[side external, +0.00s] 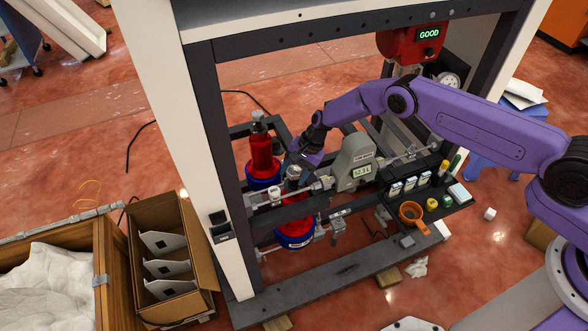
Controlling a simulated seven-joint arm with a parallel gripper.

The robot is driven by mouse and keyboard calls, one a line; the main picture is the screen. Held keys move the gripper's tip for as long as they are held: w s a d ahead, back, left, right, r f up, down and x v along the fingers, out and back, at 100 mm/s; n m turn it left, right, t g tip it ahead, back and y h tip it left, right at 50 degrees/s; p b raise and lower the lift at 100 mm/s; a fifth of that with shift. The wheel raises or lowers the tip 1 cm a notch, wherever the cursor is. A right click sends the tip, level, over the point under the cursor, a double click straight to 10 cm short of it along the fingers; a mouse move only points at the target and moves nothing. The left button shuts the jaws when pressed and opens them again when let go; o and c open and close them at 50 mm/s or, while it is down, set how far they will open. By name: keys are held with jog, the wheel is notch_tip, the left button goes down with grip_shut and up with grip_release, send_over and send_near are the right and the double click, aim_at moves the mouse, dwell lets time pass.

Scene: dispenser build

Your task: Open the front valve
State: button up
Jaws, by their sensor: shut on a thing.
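My purple arm reaches in from the right, and my gripper (293,166) points down inside the frame. It is shut at the grey top of the front unit, which looks like the front valve (292,184); the fingers' exact contact is small and partly hidden by the wrist. The front unit's blue and red base (295,234) shows below, with a pipe crossing in front of it. Behind and to the left stands an upright red bottle (261,152) with a dark top, in a blue holder (262,175).
A tray (455,207) holds an orange cup (411,214) and small items. The frame's white post (207,130) stands left. A red unit (408,45) reading GOOD hangs above. An open cardboard box (168,255) lies outside.

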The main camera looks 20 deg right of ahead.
jog(key=shift+n+g, duration=0.7)
jog(key=shift+n, duration=1)
jog(key=o, duration=1)
jog(key=m+t, duration=0.2)
jog(key=m, duration=0.4)
jog(key=m+t, duration=0.1)
jog(key=m, duration=0.2)
jog(key=m+t+h, duration=0.1)
jog(key=m, duration=0.2)
jog(key=shift+h, duration=0.3)
